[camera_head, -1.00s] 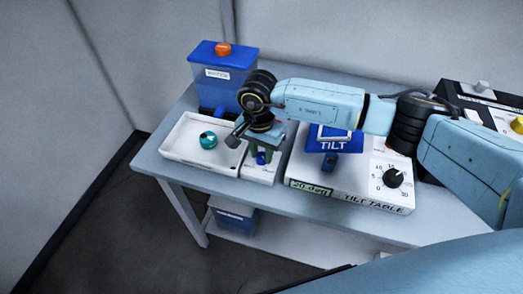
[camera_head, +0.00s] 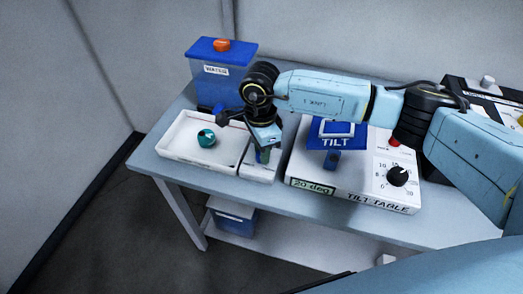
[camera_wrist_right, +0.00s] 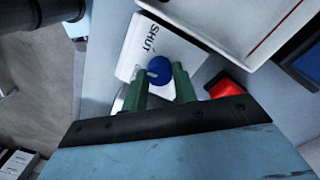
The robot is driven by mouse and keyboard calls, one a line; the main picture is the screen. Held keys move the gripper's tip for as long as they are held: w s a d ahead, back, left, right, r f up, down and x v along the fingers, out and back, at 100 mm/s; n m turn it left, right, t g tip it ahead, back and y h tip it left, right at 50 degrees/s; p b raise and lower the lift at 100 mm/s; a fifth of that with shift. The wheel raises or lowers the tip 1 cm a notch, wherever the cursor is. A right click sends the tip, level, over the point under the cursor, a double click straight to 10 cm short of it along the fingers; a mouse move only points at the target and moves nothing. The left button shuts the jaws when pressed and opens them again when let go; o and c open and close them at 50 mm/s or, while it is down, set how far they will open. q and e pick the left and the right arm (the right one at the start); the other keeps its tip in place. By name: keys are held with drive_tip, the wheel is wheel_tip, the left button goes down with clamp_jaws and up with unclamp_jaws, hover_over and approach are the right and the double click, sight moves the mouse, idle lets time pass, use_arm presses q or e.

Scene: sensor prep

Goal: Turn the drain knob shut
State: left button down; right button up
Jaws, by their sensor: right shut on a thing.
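The blue drain knob (camera_wrist_right: 159,69) sits on a small white box (camera_wrist_right: 140,42) with the word SHUT printed beside the knob. In the right wrist view, the green fingers of my right gripper (camera_wrist_right: 162,86) stand on either side of the knob and are shut on it. In the head view, my right gripper (camera_head: 263,153) points down over the white box (camera_head: 258,173), which stands just right of a white tray. The fingers hide most of the knob there. My left gripper is in neither view.
The white tray (camera_head: 176,152) holds a round teal piece (camera_head: 206,138). A blue water tank (camera_head: 223,70) with an orange cap stands behind. The tilt table (camera_head: 345,190) with its black dial is close on the right. A red object (camera_wrist_right: 226,86) shows near the fingers.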

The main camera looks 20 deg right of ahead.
drive_tip(key=m+b, duration=0.1)
drive_tip(key=m, duration=0.4)
drive_tip(key=shift+m, duration=2.5)
drive_tip(key=o, duration=1)
drive_tip(key=r, duration=1.3)
drive_tip(key=shift+w+d+r, duration=0.15)
drive_tip(key=shift+d+r, duration=0.05)
drive_tip(key=shift+d, duration=0.05)
